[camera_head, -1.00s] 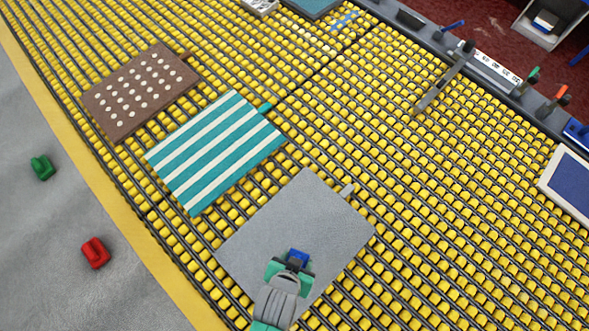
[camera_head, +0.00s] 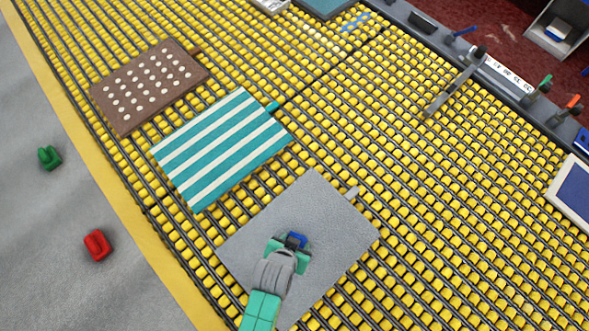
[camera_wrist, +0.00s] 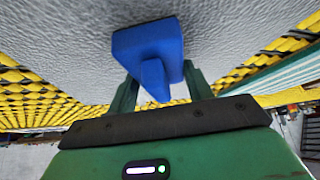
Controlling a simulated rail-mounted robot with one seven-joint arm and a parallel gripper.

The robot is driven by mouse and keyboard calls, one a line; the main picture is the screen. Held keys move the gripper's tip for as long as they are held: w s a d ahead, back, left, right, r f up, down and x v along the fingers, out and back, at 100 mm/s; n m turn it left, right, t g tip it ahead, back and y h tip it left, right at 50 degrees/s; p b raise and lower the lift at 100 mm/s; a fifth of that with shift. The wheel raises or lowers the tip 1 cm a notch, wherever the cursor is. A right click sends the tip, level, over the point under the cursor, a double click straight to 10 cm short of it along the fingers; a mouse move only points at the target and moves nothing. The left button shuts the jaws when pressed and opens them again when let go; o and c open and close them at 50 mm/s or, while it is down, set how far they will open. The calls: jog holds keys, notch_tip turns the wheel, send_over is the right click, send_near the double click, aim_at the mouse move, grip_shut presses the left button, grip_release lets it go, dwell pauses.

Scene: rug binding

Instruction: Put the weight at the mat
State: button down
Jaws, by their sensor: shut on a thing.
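My gripper (camera_head: 290,247) is shut on a blue weight (camera_head: 297,239), which also shows in the wrist view (camera_wrist: 148,50) with its narrow grip between my green fingers. The weight is over the plain grey mat (camera_head: 310,200), near its middle. I cannot tell whether its base touches the mat. My gripper and arm hide part of the mat's lower area. A red weight (camera_head: 97,244) and a green weight (camera_head: 49,158) stand on the grey surface at the left.
A teal-and-white striped mat (camera_head: 221,150) and a brown dotted mat (camera_head: 150,88) lie up and left on the yellow roller bed (camera_head: 330,120). A dark rail (camera_head: 500,85) with tools runs along the upper right. The rollers right of the grey mat are clear.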

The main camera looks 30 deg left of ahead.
jog(key=c, duration=0.6)
grip_release()
jog(key=shift+f, duration=0.1)
jog(key=shift+r, duration=0.3)
jog(key=a+p+v, duration=0.1)
jog(key=p+v, duration=0.1)
jog(key=v, duration=0.9)
jog(key=shift+s+d+r, duration=0.2)
jog(key=shift+d+r, duration=0.1)
jog(key=shift+d, duration=0.2)
